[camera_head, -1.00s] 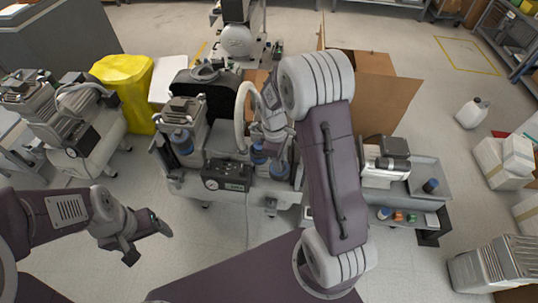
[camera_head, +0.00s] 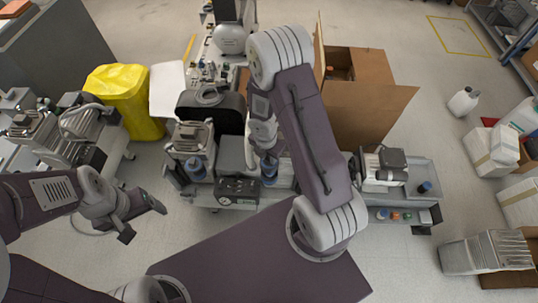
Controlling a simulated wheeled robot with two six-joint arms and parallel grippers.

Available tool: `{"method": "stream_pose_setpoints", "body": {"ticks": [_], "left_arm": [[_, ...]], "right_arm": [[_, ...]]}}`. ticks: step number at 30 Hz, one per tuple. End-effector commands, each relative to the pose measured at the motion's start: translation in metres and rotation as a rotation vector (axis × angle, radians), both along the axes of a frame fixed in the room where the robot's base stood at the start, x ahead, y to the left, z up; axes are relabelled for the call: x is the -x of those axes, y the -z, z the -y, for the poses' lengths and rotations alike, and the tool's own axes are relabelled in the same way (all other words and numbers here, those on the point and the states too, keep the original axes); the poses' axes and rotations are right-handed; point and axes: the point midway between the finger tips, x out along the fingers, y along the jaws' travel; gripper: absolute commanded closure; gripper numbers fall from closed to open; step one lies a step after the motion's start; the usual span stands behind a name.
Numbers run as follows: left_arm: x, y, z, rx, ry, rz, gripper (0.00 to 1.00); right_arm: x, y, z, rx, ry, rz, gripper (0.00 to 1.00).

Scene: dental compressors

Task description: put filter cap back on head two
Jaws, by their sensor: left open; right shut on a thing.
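The compressor in the middle has a left head (camera_head: 192,140) with blue filter parts (camera_head: 195,168) below it. A gauge box (camera_head: 238,190) sits at its front. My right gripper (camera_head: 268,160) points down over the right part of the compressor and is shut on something. A blue part (camera_head: 269,174) shows right at its fingertips; I cannot tell whether this is the held cap or a filter on the compressor. My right arm and gripper largely hide the second head. My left gripper (camera_head: 143,218) is open and empty, out over the floor at the left.
A cardboard box (camera_head: 365,100) stands behind. A yellow bin (camera_head: 122,100) and another compressor (camera_head: 75,130) stand left.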

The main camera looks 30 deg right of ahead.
Motion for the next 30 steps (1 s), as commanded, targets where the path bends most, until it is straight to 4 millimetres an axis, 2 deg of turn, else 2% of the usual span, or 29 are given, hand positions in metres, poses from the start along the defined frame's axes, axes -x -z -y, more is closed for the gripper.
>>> {"method": "stream_pose_setpoints", "body": {"ticks": [1, 9, 13, 30], "left_arm": [[0.0, 0.009, 0.0, 0.0, 0.0, 0.0, 0.2], [0.0, 0.042, 0.0, 0.0, 0.0, 0.0, 0.2], [0.0, 0.054, 0.0, 0.0, 0.0, 0.0, 0.2], [0.0, 0.056, 0.0, 0.0, 0.0, 0.0, 0.2]], "right_arm": [[0.0, 0.009, 0.0, 0.0, 0.001, 0.0, 1.0], [0.0, 0.04, 0.0, 0.001, 0.0, 0.0, 1.0], [0.0, 0.053, 0.0, 0.001, 0.002, 0.001, 1.0], [0.0, 0.056, 0.0, 0.001, 0.002, 0.001, 1.0]]}}
